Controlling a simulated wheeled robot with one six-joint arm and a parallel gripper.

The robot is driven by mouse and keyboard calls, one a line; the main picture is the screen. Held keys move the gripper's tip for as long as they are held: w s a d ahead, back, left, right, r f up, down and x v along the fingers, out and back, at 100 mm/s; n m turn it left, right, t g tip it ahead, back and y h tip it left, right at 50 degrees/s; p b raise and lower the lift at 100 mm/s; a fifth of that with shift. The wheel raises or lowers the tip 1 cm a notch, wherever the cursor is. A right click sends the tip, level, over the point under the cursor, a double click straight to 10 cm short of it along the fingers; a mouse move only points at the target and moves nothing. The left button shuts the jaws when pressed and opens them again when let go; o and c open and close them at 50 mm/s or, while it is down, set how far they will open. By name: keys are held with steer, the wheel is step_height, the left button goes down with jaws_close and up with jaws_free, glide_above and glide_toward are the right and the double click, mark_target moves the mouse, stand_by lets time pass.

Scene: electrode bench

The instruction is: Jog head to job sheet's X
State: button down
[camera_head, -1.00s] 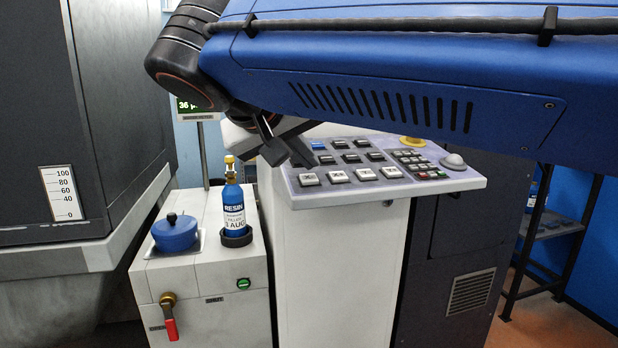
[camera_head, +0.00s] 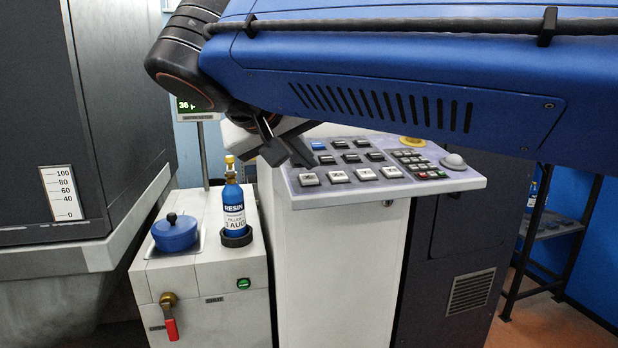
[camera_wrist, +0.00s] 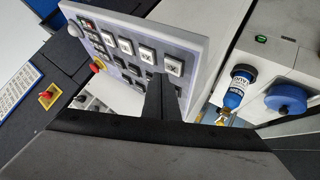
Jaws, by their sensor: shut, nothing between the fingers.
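The control panel (camera_head: 440,187) is a pale tilted board with rows of square keys. Its front row has white keys (camera_head: 338,176), also seen in the wrist view (camera_wrist: 125,46); the end one, nearest my gripper there, bears an X (camera_wrist: 173,67), its sign too small to be sure of. My gripper (camera_head: 292,152) is shut and empty, close over the left end of the panel. In the wrist view its fingertips (camera_wrist: 162,88) are just short of that key; I cannot tell whether they touch anything. A printed sheet (camera_wrist: 15,92) with a blue edge lies at the left, its text unreadable.
A blue resin bottle (camera_head: 233,210) stands in a dark holder left of the panel, beside a blue lidded pot (camera_head: 175,234). A red-handled valve (camera_head: 170,326) is below. A red and yellow knob (camera_wrist: 98,66) is on the panel. A green-lit display (camera_head: 188,105) is partly hidden by my arm.

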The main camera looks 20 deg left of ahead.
steer(key=shift+w+f, duration=0.1)
steer(key=shift+f, duration=0.7)
stand_by(0.7)
steer(key=shift+r, duration=0.8)
steer(key=r, duration=0.3)
steer(key=s+r, duration=0.1)
steer(key=r, duration=0.1)
steer(key=shift+d, duration=0.3)
stand_by(0.3)
steer(key=shift+d, duration=0.1)
stand_by(0.4)
